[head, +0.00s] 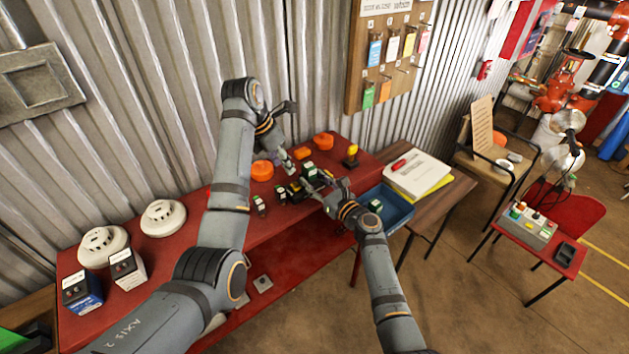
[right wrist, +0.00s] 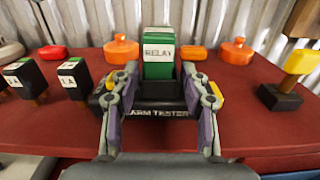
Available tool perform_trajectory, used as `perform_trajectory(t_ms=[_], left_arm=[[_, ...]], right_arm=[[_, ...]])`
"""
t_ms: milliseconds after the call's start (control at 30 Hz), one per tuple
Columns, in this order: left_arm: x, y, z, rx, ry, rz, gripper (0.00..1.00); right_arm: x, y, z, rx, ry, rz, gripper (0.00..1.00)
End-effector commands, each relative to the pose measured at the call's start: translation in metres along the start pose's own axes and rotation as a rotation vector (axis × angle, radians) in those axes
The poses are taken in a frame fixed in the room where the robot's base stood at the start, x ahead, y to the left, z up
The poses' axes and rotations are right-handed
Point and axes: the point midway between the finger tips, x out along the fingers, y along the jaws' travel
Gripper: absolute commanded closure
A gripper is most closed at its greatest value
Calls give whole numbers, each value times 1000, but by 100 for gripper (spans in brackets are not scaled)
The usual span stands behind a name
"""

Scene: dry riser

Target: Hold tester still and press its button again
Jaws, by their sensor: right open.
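The alarm tester (right wrist: 158,113) is a dark block with its name on the front face, standing on the red bench. It also shows, partly covered, in the head view (head: 294,191). A green relay (right wrist: 158,69) with a white label stands upright in its top. My right gripper (right wrist: 160,78) is open, with one finger on each side of the tester and relay; I cannot tell whether they touch. My left gripper (head: 286,163) points down beside the tester from the back left; its jaw opening is too small to make out. The tester's button cannot be picked out clearly.
Orange round pieces (right wrist: 121,50) stand behind the tester. A blue tray (head: 398,214) lies right of my right wrist. Smoke detectors (head: 163,217) occupy the bench's left part.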

Motion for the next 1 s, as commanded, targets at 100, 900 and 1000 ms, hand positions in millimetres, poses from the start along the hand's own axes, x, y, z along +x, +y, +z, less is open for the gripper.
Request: perform_trajectory(t_ms=[100, 900, 1000], left_arm=[[0, 0, 0, 0, 0, 0, 62], [0, 0, 0, 0, 0, 0, 94], [0, 0, 0, 0, 0, 0, 100]], right_arm=[[5, 0, 0, 1, 0, 0, 55], [4, 0, 0, 0, 1, -1, 100], [4, 0, 0, -1, 1, -1, 100]])
